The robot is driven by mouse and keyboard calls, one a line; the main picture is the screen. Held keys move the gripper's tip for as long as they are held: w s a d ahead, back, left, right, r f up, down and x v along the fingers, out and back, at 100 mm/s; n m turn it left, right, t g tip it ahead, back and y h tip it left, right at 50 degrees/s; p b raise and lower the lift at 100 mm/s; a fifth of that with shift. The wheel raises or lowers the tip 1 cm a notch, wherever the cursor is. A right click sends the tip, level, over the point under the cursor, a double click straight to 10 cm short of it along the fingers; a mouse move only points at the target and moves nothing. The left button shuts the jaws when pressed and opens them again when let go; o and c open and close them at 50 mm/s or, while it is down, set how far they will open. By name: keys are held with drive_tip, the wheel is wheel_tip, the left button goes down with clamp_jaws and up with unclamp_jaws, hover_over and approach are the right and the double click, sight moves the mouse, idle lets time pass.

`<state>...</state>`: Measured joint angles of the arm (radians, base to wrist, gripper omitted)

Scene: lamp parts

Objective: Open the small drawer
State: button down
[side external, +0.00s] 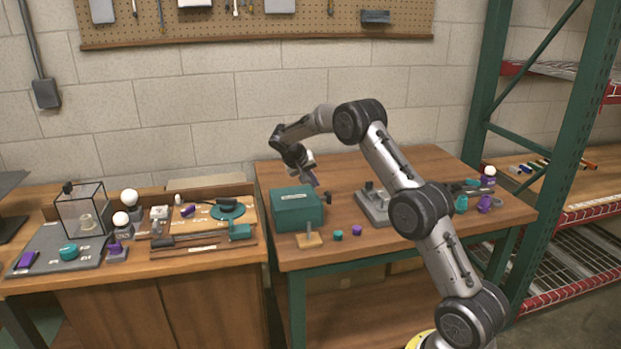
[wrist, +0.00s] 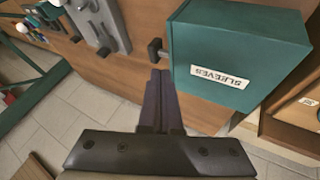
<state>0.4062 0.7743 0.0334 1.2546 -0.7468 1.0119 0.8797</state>
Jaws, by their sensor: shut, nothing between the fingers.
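The small drawer unit is a teal box (side external: 297,209) on the right-hand table. In the wrist view the teal box (wrist: 243,50) fills the upper right and has a white "SLEEVES" label. A dark handle (side external: 328,198) sticks out from its side; it also shows in the wrist view (wrist: 155,47). No gap around a drawer front shows. My gripper (side external: 314,182) is above the box near the handle, with purple fingers pointing down. In the wrist view my gripper (wrist: 161,76) is shut and empty, its tips close to the handle; I cannot tell whether they touch.
A grey fixture (side external: 374,207) stands right of the box. A wooden block with a post (side external: 309,239), a teal cap (side external: 338,235) and a purple cap (side external: 356,230) lie at the table's front. Lamp parts crowd the right end. A wooden tray (side external: 205,248) is on the left bench.

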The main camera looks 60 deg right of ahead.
sight(325, 196)
drive_tip(key=shift+x, duration=2.75)
drive_tip(key=shift+d, duration=0.1)
drive_tip(key=s+d, duration=0.7)
drive_tip(key=s, duration=0.1)
drive_tip(key=shift+d, duration=0.35)
